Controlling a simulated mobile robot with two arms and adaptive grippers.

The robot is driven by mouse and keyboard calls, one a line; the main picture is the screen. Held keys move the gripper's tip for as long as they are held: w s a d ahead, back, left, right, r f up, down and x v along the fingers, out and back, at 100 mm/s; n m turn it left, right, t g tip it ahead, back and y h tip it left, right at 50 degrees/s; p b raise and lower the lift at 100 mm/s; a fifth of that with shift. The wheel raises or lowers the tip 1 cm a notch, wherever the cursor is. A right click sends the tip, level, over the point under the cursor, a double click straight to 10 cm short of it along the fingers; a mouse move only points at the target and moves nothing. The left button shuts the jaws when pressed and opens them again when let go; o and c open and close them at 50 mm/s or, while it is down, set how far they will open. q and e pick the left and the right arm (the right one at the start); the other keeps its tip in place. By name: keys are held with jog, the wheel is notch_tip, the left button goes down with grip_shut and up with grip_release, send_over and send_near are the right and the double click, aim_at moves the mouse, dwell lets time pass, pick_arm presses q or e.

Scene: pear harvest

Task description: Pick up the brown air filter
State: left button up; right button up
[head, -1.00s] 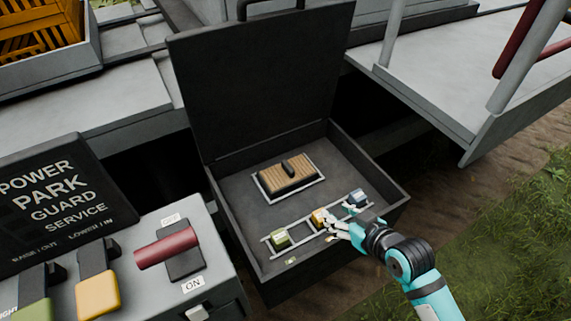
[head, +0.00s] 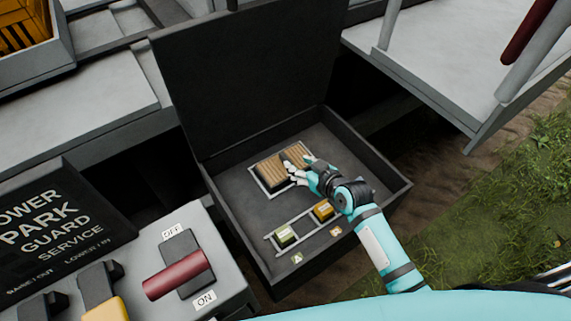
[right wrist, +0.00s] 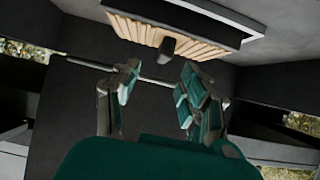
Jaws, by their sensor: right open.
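The brown air filter (head: 272,173) is a pleated block with a dark handle, lying in a light frame on the floor of the open dark box (head: 236,228). It also shows at the top of the right wrist view (right wrist: 150,32), its dark handle (right wrist: 167,46) pointing toward my gripper. My right gripper (head: 295,171) is at the right side of the filter, its fingertips near the handle. In the right wrist view the open fingers (right wrist: 158,84) are spread with nothing between them, and the handle is just beyond them. My left gripper is not in view.
The box's raised lid (head: 250,80) stands behind. A panel with a red lever (head: 179,275) is at lower left. Grass lies to the right.

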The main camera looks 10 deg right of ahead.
aim_at(287, 159)
jog(key=shift+w+a+f, duration=0.2)
jog(key=shift+w+f, duration=0.05)
jog(key=shift+w, duration=0.25)
jog(key=shift+w+a+f, duration=0.1)
jog(key=shift+w, duration=0.05)
jog(key=p+x, duration=0.1)
jog(key=x, duration=0.3)
jog(key=shift+a, duration=0.25)
jog(key=shift+w+a+f, duration=0.1)
jog(key=shift+w+f, duration=0.1)
jog(key=shift+w, duration=0.05)
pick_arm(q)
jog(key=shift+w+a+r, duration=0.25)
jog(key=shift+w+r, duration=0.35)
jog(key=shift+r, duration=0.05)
pick_arm(e)
grip_shut()
